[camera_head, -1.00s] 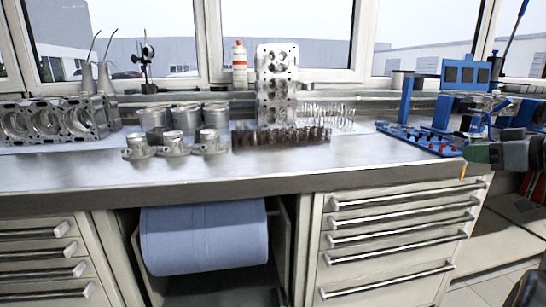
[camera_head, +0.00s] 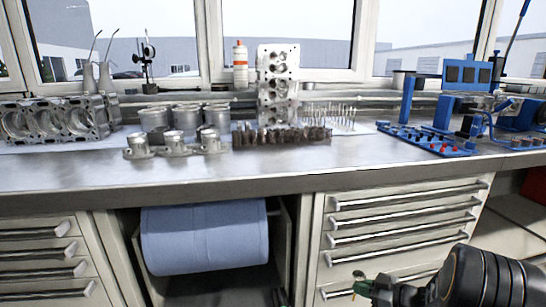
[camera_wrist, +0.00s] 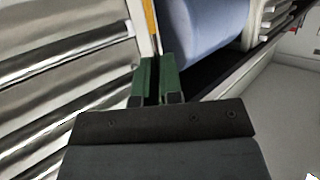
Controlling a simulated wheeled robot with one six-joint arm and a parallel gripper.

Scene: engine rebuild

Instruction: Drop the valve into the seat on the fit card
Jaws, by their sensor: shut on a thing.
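My gripper (camera_head: 361,286) is low at the right in the head view, in front of the drawers and below the bench top. Its green fingers (camera_wrist: 158,82) are shut on a thin orange-yellow piece (camera_wrist: 152,28) in the wrist view. In the head view only a small brownish bit of it shows, so I cannot tell its full shape or confirm it is the valve. Several slim upright metal pieces (camera_head: 330,113), valve-like, stand on the bench beside the cylinder head (camera_head: 277,82). I cannot make out the fit card or its seat.
The metal bench top (camera_head: 380,163) is clear along its front. A blue tray (camera_head: 428,142) and blue stand are at the right. Drawers (camera_head: 395,230) and a blue paper roll (camera_head: 204,238) are below.

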